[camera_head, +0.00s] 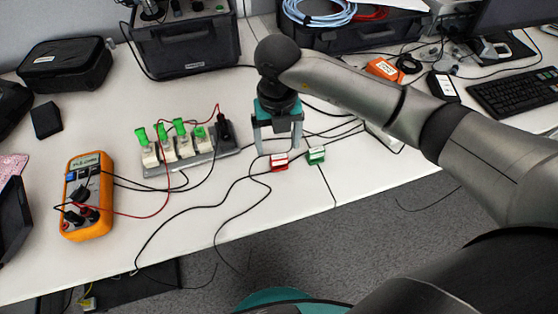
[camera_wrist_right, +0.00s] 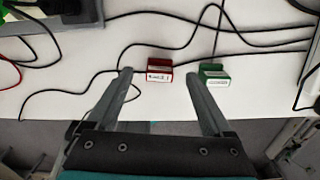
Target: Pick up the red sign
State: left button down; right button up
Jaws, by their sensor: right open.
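The red sign (camera_head: 279,162) is a small red block with a white label, lying on the white table near its front edge. In the right wrist view the red sign (camera_wrist_right: 159,71) lies between and a little beyond the fingers. My right gripper (camera_head: 279,150) is open and empty above it, with one finger on either side. It also shows open in the right wrist view (camera_wrist_right: 158,76). A similar green sign (camera_head: 316,155) stands just right of the red one; in the wrist view the green sign (camera_wrist_right: 214,75) is beside the right fingertip. My left gripper is not in view.
Black cables cross the white table (camera_head: 330,190) around the signs. A grey block with green-topped switches (camera_head: 185,160) and an orange multimeter (camera_head: 87,195) stand to the left. Black cases (camera_head: 190,48) are at the back. A keyboard (camera_head: 515,95) lies at the right.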

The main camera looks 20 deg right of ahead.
aim_at(279, 155)
jog(key=f, duration=0.2)
jog(key=f+b, duration=0.1)
jog(key=f, duration=0.1)
jog(key=shift+s, duration=0.3)
jog(key=shift+f, duration=0.2)
jog(key=c, duration=0.4)
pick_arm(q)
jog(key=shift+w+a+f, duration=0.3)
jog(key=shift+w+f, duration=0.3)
pick_arm(e)
grip_shut()
